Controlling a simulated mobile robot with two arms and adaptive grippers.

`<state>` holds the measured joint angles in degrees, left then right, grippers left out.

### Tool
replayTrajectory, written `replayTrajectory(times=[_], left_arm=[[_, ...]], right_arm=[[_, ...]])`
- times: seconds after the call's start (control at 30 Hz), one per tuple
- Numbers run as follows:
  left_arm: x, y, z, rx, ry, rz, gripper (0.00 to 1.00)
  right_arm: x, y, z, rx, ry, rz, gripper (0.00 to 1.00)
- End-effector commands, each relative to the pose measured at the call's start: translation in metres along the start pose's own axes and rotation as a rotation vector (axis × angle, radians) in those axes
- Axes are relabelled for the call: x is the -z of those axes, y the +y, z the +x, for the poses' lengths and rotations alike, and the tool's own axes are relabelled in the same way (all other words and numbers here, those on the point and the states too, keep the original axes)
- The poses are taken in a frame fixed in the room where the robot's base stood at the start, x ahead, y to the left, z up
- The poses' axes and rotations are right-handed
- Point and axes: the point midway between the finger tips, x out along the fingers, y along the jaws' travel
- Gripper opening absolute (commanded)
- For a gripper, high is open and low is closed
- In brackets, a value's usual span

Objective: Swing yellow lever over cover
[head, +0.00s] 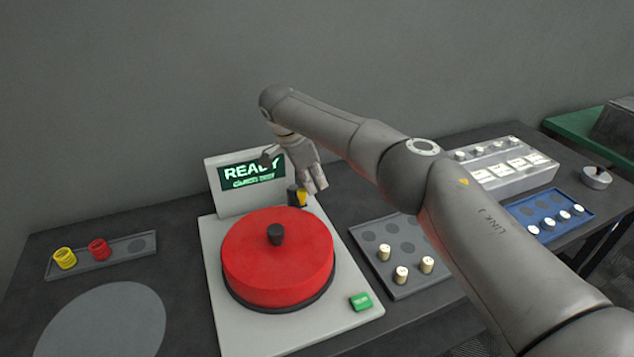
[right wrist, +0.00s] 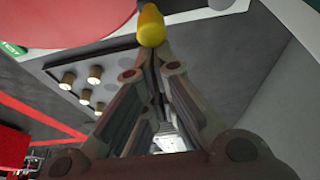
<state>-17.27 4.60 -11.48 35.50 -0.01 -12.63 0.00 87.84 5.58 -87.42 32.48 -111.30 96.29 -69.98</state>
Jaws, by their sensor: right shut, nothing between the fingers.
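The red round cover (head: 277,262) with a black knob sits on the pale machine base (head: 232,325). The yellow lever (head: 301,198) shows at the back right of the cover, next to a dark mount. In the right wrist view the yellow lever (right wrist: 151,25) is just beyond my fingertips, with the red cover (right wrist: 75,18) to its left. My right gripper (head: 318,188) is shut and empty, hanging close to the lever; it also shows in the right wrist view (right wrist: 152,62). I cannot tell if the fingertips touch the lever. My left gripper is not in view.
A screen (head: 250,172) reading READY stands behind the cover. A green button (head: 361,301) is at the base's front right. A grey tray (head: 408,288) with white-topped pegs lies right of the base. A tray (head: 125,262) with yellow and red rings lies left.

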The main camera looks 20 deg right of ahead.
Motion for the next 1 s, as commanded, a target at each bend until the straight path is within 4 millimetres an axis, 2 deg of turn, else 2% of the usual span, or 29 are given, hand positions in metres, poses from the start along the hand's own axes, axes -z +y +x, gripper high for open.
replayTrajectory(times=[0.03, 0.5, 1.0], left_arm=[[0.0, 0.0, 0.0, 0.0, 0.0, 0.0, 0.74], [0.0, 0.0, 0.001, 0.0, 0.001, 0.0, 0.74], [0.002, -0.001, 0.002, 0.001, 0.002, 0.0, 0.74]], right_arm=[[-0.004, 0.001, -0.002, -0.014, 0.0, 0.041, 0.0], [-0.026, 0.007, -0.009, -0.01, -0.001, 0.029, 0.0], [-0.036, 0.007, -0.013, -0.01, -0.003, 0.027, 0.0]])
